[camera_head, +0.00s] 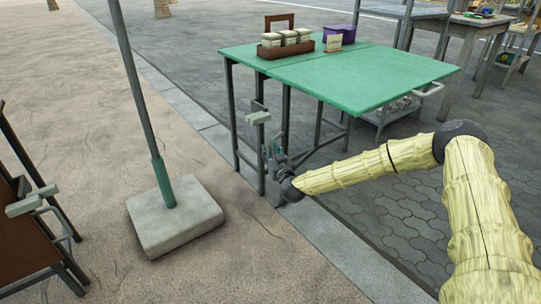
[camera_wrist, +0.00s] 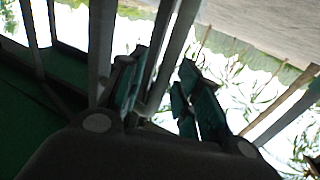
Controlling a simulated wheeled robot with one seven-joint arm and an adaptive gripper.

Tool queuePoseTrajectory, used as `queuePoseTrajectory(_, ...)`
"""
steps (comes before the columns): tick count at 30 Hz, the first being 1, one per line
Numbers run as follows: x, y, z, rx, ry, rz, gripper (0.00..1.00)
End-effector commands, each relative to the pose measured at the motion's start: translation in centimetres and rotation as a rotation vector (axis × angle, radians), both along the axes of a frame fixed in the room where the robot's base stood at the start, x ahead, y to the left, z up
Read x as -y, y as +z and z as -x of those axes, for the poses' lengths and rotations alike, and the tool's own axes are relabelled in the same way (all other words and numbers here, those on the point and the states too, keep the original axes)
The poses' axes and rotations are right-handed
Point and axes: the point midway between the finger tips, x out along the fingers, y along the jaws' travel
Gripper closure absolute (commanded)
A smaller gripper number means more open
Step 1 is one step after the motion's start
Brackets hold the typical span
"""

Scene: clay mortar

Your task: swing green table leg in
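The green table (camera_head: 365,78) stands on the paving with its flap-like top flat and several thin dark grey legs below. A front leg (camera_head: 261,178) stands just left of my gripper (camera_head: 272,152). A pale block-shaped handle (camera_head: 257,118) sits above my gripper, close to that leg. In the wrist view my gripper (camera_wrist: 160,90) has its two teal-padded fingers apart. Grey bars (camera_wrist: 172,50) run through or just beyond the gap between them. I cannot tell whether the fingers touch a bar, nor which bar is the swinging leg.
A brown caddy with jars (camera_head: 284,46) and a purple box (camera_head: 339,34) stand on the tabletop. A pole in a concrete base (camera_head: 175,218) stands left of my gripper. A brown table (camera_head: 20,243) is at far left. Open paving lies between the base and the green table.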

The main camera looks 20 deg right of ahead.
Motion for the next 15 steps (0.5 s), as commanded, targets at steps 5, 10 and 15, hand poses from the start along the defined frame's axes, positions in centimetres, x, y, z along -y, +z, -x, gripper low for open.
queuePoseTrajectory(5, -0.04, 0.02, -0.32, -0.001, 0.001, 0.000, 0.67)
queuePoseTrajectory(10, -0.04, 0.02, -0.30, -0.001, 0.001, -0.001, 0.67)
queuePoseTrajectory(15, -0.03, 0.01, -0.29, -0.001, 0.001, -0.001, 0.98)
